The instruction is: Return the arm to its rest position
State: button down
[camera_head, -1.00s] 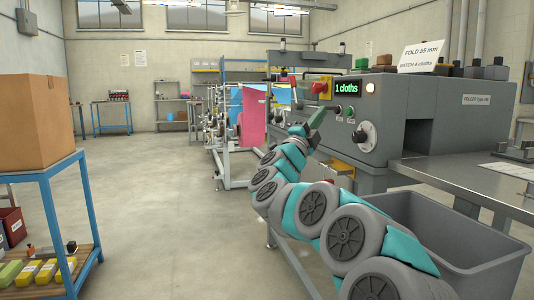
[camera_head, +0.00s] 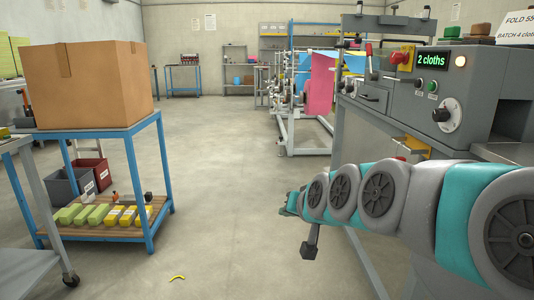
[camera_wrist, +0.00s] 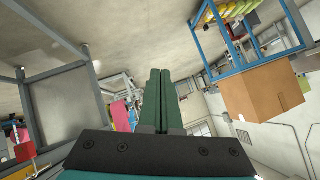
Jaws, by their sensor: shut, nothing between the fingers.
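My gripper (camera_wrist: 159,75) shows in the wrist view with its two green fingers side by side, shut and empty. In the head view, my arm reaches in from the right edge, roughly level, with its far end to the left in front of the folding machine (camera_head: 408,101). The fingers cannot be made out clearly there. The machine's green display (camera_head: 432,60) reads "2 cloths".
A blue cart (camera_head: 132,165) with a cardboard box (camera_head: 88,82) stands at the left. Yellow and green packs (camera_head: 120,216) lie on its lower shelf. Pink cloth (camera_head: 321,80) hangs behind the machine. A small yellow object (camera_head: 177,277) lies on the otherwise open floor.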

jog(key=s+d+f+g+h, duration=0.1)
jog(key=s+d+f+g, duration=0.2)
jog(key=s, duration=0.9)
jog(key=s+d+f+n+g+h, duration=0.1)
jog(key=s+d+f+g, duration=0.3)
jog(key=s+f, duration=0.3)
jog(key=s+d+f+g+h+p, duration=0.1)
jog(key=s+d+f+g, duration=0.2)
jog(key=s, duration=1.3)
notch_tip(320, 180, down, 2)
jog(key=shift+s+d+f+n+g+h, duration=0.15)
jog(key=shift+s+n+g+h, duration=0.2)
jog(key=shift+g, duration=0.55)
jog(key=shift+d, duration=0.1)
dwell(0.5)
